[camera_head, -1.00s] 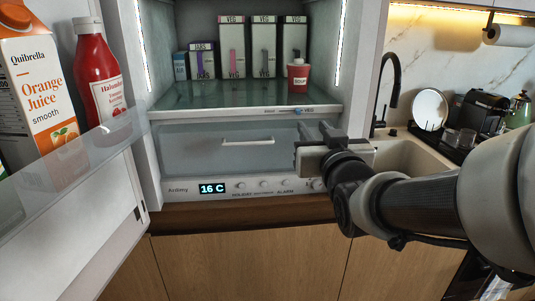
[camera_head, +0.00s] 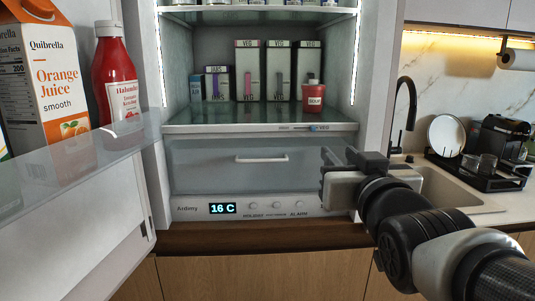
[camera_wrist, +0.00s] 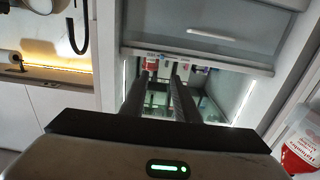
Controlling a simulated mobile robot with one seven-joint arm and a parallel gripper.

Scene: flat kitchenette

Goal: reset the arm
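My gripper (camera_head: 325,168) is in front of the open fridge, near the right end of its clear drawer (camera_head: 220,166). In the wrist view its two dark fingers (camera_wrist: 159,85) stand apart with a gap between them. Nothing is held between them. The arm comes in from the lower right of the head view.
The open fridge door on the left carries an orange juice carton (camera_head: 45,80) and a ketchup bottle (camera_head: 116,75). Several cartons and a red soup cup (camera_head: 313,97) stand on the shelf. A sink (camera_head: 440,185) and a coffee machine (camera_head: 503,137) are on the right.

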